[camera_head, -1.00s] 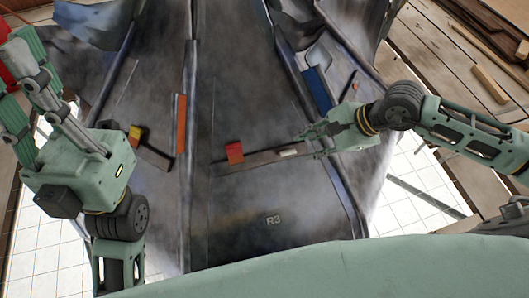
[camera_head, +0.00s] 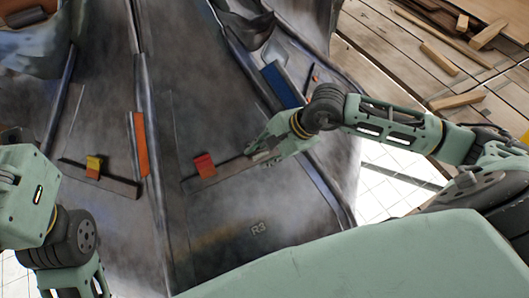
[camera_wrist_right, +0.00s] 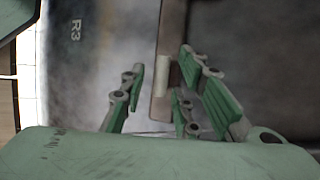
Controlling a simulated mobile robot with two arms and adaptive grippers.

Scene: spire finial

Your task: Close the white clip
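The white clip (camera_wrist_right: 162,70) is a small pale block on a flat brown-grey bar (camera_wrist_right: 170,30) in the right wrist view. In the head view the bar (camera_head: 228,170) lies on the dark metal panel, and the clip is largely hidden at my right gripper. My right gripper (camera_head: 262,147) is over the bar's right end. In the wrist view its green-padded fingers (camera_wrist_right: 170,95) are spread apart on both sides of the bar. I cannot tell whether any finger touches the clip. My left gripper is outside the head view; only its arm shows at the left.
A red clip (camera_head: 204,165) sits on the same bar. A blue strip (camera_head: 283,85) lies behind my right arm. Raised ribs run along the panel; wood offcuts (camera_head: 440,58) lie at right.

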